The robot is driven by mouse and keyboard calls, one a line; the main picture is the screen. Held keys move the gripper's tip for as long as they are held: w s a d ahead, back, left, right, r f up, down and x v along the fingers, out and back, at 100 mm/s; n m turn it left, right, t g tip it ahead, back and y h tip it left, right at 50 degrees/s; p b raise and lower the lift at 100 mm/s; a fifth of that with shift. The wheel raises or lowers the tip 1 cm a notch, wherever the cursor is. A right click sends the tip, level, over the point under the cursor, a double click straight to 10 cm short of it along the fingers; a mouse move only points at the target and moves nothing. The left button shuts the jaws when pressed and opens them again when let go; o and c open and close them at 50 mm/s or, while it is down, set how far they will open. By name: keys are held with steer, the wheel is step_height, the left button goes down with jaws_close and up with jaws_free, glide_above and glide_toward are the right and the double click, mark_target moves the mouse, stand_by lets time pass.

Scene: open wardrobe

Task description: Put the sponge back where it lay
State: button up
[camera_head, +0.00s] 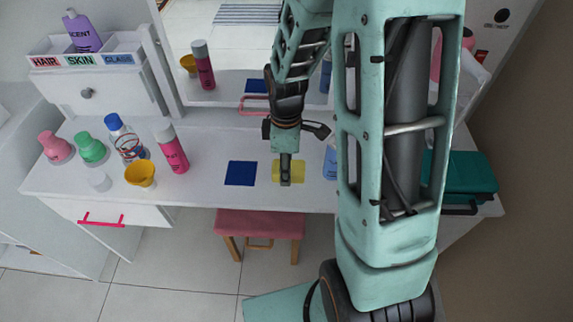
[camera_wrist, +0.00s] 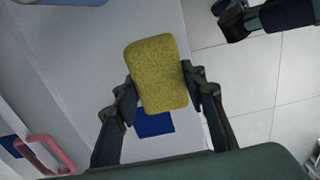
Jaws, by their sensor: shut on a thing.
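A yellow sponge (camera_wrist: 157,75) is between the two fingers of my gripper (camera_wrist: 160,88) in the wrist view, which are shut on its sides. In the head view the sponge (camera_head: 301,171) shows at my gripper (camera_head: 286,178), over the white tabletop (camera_head: 210,190) just right of a dark blue square (camera_head: 241,173). The blue square (camera_wrist: 154,125) also shows in the wrist view, partly covered by the sponge. The height of the sponge above the table is hard to tell.
At the left of the table stand a pink-red bottle (camera_head: 173,150), a yellow cup (camera_head: 140,174), a blue-capped bottle (camera_head: 120,135), and green (camera_head: 91,148) and pink (camera_head: 54,147) bottles. A blue bottle (camera_head: 331,160) is partly hidden by my arm. A teal box (camera_head: 470,173) is at right.

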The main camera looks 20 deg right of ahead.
mark_target(286, 191)
step_height(286, 191, down, 8)
steer(key=b, duration=0.5)
steer(key=shift+r, duration=0.2)
steer(key=o, duration=1.4)
steer(key=shift+o, duration=0.2)
steer(key=shift+r, duration=0.1)
steer(key=shift+r+p, duration=3.5)
steer(key=shift+r, duration=1)
